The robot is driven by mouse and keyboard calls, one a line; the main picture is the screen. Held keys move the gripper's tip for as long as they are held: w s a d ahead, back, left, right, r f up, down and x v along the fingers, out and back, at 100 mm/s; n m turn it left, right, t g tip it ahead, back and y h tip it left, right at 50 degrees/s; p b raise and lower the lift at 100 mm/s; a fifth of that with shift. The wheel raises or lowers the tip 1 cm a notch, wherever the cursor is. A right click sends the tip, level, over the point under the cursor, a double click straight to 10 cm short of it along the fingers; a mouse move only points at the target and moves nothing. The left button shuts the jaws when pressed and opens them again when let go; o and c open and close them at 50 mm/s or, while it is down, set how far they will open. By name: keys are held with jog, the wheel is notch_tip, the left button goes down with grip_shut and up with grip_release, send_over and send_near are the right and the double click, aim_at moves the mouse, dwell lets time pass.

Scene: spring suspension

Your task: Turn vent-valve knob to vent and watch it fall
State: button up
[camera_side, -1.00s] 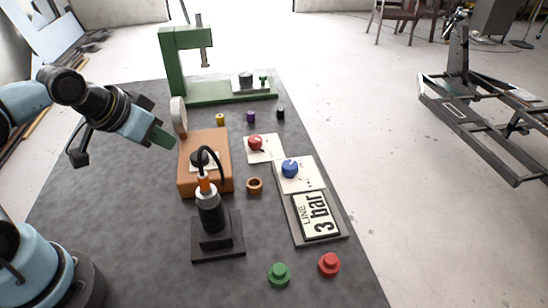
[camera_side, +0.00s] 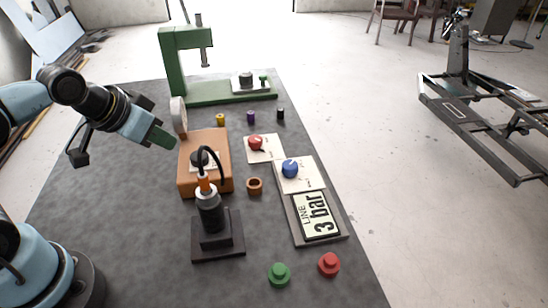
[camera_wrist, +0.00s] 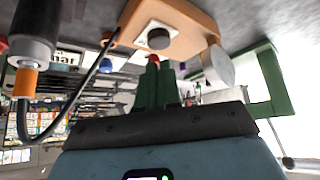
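A red knob (camera_side: 256,142) sits on a white plate near the middle of the table. A blue knob (camera_side: 290,168) sits on another white plate, above a display (camera_side: 316,215) reading "LINE 3 bar". The plates' small markings are too small to read, so I cannot tell which knob is the vent valve. My gripper (camera_side: 163,140) is in the air left of the orange block, well apart from both knobs. Its green fingers (camera_wrist: 153,75) look closed together with nothing between them. The red knob is mostly hidden behind the fingertips in the wrist view.
An orange block (camera_side: 215,150) with a round white gauge (camera_side: 179,115) stands between my gripper and the knobs. A black cylinder with a hose (camera_side: 209,215) stands in front. A green press frame (camera_side: 175,70) is behind. Green (camera_side: 279,274) and red (camera_side: 329,264) buttons are at the front.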

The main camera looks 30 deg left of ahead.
jog(key=shift+o, duration=1.1)
jog(key=shift+w+r, duration=0.1)
jog(key=shift+w, duration=0.05)
jog(key=o, duration=0.8)
jog(key=w+r+m, duration=0.1)
jog(key=w+r+g, duration=0.1)
jog(key=w, duration=0.1)
jog(key=w+r+m, duration=0.1)
jog(key=w, duration=0.1)
jog(key=shift+d+r+m+g, duration=0.3)
jog(key=shift+r, duration=0.05)
jog(key=shift+o, duration=0.2)
jog(key=m+g, duration=0.6)
jog(key=m, duration=0.3)
send_over(254, 139)
notch_tip(254, 139, down, 5)
notch_tip(254, 139, down, 11)
jog(key=shift+w+f, duration=0.1)
jog(key=shift+f, duration=0.05)
jog(key=shift+c, duration=0.3)
jog(key=c, duration=1)
